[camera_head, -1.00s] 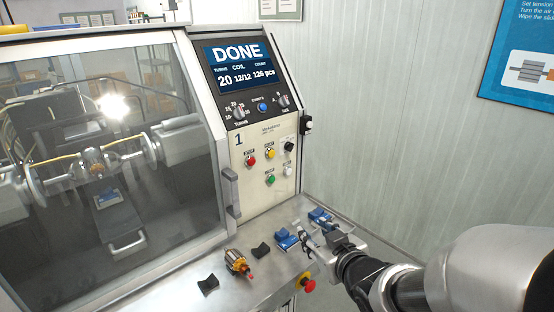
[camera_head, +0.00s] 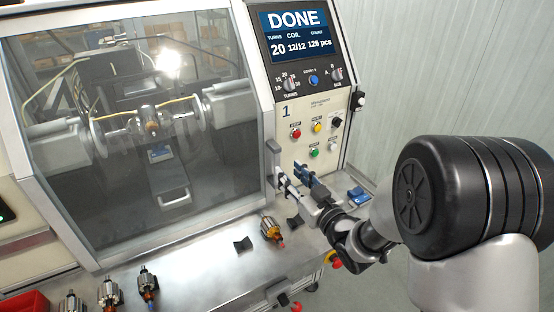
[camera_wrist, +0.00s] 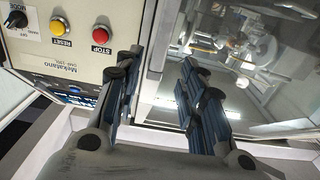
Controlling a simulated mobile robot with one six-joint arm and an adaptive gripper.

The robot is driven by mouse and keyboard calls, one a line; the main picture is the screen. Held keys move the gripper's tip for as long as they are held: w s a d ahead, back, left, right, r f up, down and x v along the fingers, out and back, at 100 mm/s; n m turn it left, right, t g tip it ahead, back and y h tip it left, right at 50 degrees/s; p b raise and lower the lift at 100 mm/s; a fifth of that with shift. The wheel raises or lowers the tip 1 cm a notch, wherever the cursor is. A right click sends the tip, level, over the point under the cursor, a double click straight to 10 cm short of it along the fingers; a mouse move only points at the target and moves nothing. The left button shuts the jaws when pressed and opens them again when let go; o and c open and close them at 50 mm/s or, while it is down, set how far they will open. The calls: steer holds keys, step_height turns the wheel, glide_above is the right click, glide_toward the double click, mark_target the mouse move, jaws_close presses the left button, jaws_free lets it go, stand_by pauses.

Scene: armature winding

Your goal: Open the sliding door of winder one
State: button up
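Winder one, marked "1", has a clear sliding door (camera_head: 140,200) that is shut across its front. Its grey upright handle (camera_head: 272,162) stands at the door's right edge. My gripper (camera_head: 291,181) is at the handle's right side, with its fingers reaching towards it. In the wrist view my gripper (camera_wrist: 156,76) is open, its two blue-padded fingers apart. The door's edge shows beyond the gap between them. I cannot make out the handle clearly in the wrist view, nor whether a finger touches it. An armature (camera_head: 150,120) is visible behind the clear door.
The control panel (camera_head: 305,110) with buttons is right of the door; its screen (camera_head: 293,32) reads DONE. A wound armature (camera_head: 270,229) rests on the metal ledge (camera_head: 200,268) below. Several armatures stand at the lower left beside a red bin (camera_head: 24,304). A blue block (camera_head: 358,195) lies right of my gripper.

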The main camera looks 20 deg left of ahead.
mark_target(278, 160)
steer(key=x, duration=0.8)
steer(key=shift+w, duration=0.15)
jaws_close()
stand_by(0.5)
